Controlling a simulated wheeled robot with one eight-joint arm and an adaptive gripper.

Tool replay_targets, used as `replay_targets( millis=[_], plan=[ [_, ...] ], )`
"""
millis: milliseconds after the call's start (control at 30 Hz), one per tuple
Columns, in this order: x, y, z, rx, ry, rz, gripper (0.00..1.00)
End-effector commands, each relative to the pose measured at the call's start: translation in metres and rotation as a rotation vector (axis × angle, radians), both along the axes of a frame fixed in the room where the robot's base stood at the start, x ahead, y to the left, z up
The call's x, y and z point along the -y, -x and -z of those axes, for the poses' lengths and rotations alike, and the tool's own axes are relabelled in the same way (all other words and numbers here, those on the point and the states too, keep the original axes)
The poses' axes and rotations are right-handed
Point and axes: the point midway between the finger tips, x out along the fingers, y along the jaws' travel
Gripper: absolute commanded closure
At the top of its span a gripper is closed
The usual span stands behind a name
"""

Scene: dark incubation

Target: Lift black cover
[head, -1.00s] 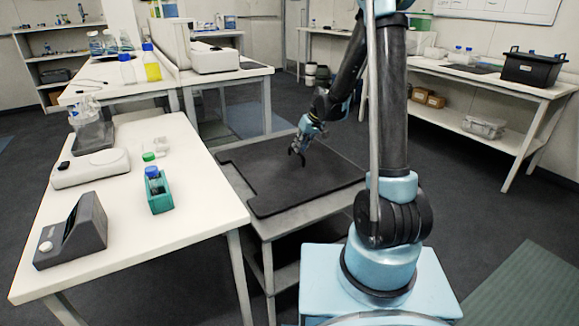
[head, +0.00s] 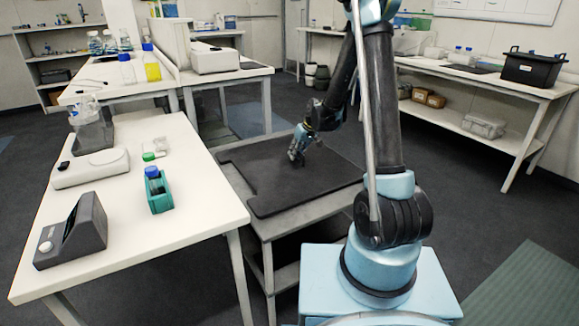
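A black box-shaped piece with raised handles (head: 533,68) stands on the right bench, far from my gripper; it may be the black cover. My gripper (head: 297,158) is over a flat dark mat or panel (head: 285,190) on the low grey cart, near the panel's middle. I cannot tell whether it touches the panel. The fingers are small and dark against it, so their opening is unclear. Nothing is visibly held.
The right bench (head: 480,85) has bottles and a dark flat pad, with boxes on its lower shelf. The left table (head: 130,225) carries a grey device (head: 72,232), a white device (head: 90,168) and a green rack (head: 159,192). Dark floor between cart and right bench is clear.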

Motion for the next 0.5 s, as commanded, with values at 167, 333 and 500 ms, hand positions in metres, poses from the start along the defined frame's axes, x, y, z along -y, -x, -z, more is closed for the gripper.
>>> replay_targets(
  millis=[167, 333, 500],
  plan=[
    [-0.0001, 0.0002, 0.0004, 0.000, 0.000, 0.000, 1.00],
    [-0.0001, 0.0002, 0.0001, 0.000, 0.000, 0.000, 1.00],
    [0.0000, 0.0002, -0.0005, 0.000, 0.000, 0.000, 1.00]
  ],
)
